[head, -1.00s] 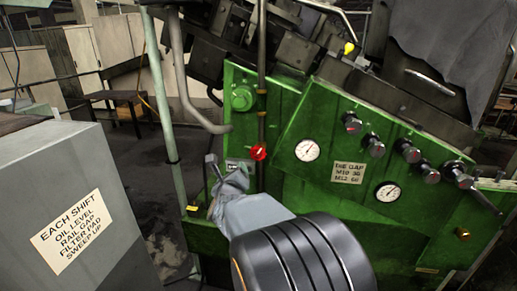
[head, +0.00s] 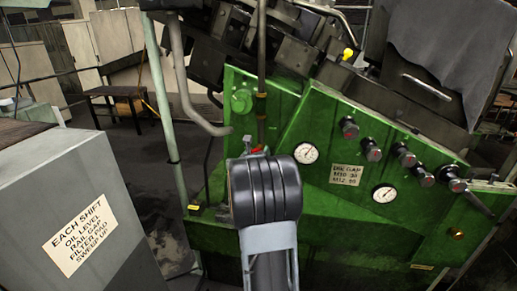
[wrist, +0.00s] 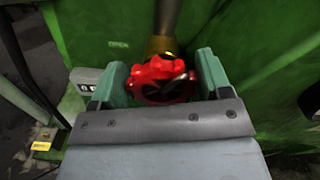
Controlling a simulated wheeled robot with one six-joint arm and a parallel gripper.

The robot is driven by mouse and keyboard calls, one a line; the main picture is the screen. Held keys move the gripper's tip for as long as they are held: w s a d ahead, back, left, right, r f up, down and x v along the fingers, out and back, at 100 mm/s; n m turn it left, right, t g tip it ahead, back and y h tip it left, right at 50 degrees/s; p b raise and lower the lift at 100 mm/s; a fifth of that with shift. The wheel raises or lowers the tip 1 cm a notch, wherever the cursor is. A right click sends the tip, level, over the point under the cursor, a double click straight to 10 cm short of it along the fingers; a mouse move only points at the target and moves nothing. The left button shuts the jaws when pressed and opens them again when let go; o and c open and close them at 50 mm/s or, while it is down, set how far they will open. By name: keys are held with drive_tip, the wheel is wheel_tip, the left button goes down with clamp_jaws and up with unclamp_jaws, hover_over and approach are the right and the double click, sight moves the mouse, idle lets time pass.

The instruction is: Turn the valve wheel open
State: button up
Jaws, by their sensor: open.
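The red valve wheel (wrist: 163,80) sits on a vertical pipe with a brass fitting in front of the green machine panel. In the wrist view it lies between the two green fingers of my gripper (wrist: 163,82), which stand apart on its left and right. Whether either finger touches the rim I cannot tell. In the head view only a small red part of the wheel (head: 258,151) shows above my dark wrist, which hides my fingers there.
The green machine front (head: 330,215) carries round gauges (head: 306,153), a row of knobs (head: 373,150) and a plate. A grey cabinet with a notice (head: 79,235) stands at left. A pale green post (head: 160,100) rises left of my arm.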

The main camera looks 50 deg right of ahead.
drive_tip(key=shift+x, duration=0.95)
drive_tip(key=c, duration=0.6)
